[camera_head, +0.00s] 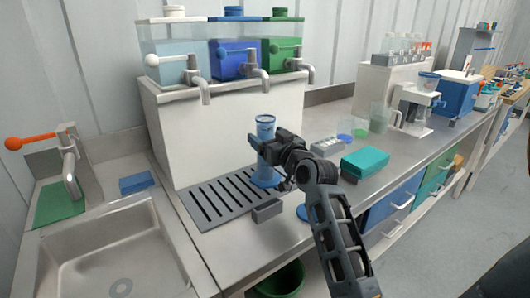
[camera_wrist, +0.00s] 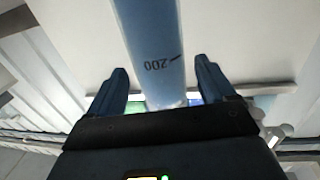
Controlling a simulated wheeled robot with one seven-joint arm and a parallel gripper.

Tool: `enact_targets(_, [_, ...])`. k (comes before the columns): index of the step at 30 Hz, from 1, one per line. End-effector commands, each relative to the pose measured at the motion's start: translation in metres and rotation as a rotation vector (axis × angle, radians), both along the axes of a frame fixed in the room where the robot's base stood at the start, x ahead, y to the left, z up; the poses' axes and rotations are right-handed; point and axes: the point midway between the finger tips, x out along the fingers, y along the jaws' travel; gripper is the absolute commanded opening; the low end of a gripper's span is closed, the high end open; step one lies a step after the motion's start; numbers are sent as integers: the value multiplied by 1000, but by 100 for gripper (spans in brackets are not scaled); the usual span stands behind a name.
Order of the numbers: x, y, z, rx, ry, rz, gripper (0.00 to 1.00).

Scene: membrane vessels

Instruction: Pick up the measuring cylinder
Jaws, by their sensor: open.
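The measuring cylinder (camera_head: 265,128) is tall, blue and see-through. It stands upright on its round blue base (camera_head: 266,178) at the right end of the slotted drain grate. My gripper (camera_head: 264,150) is at the cylinder's middle height and hides part of it in the head view. In the wrist view the cylinder (camera_wrist: 152,50) shows a "200" mark and passes between the two open fingers of my gripper (camera_wrist: 160,92). A gap shows on each side, so neither finger appears to touch it.
The drain grate (camera_head: 222,197) lies below three taps on coloured tanks. A small grey block (camera_head: 267,210) is at the grate's front edge. A teal box (camera_head: 364,162) sits to the right on the counter. A sink (camera_head: 120,245) is at the left.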

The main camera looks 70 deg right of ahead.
Motion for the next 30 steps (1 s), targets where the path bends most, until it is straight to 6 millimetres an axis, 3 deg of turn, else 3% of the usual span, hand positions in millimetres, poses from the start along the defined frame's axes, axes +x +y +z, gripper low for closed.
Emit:
enact_targets(6, [23, -17, 0, 0, 0, -1, 83])
enact_targets(15, [26, -20, -2, 1, 1, -1, 83])
enact_targets(30, [26, -19, -2, 0, 0, -1, 35])
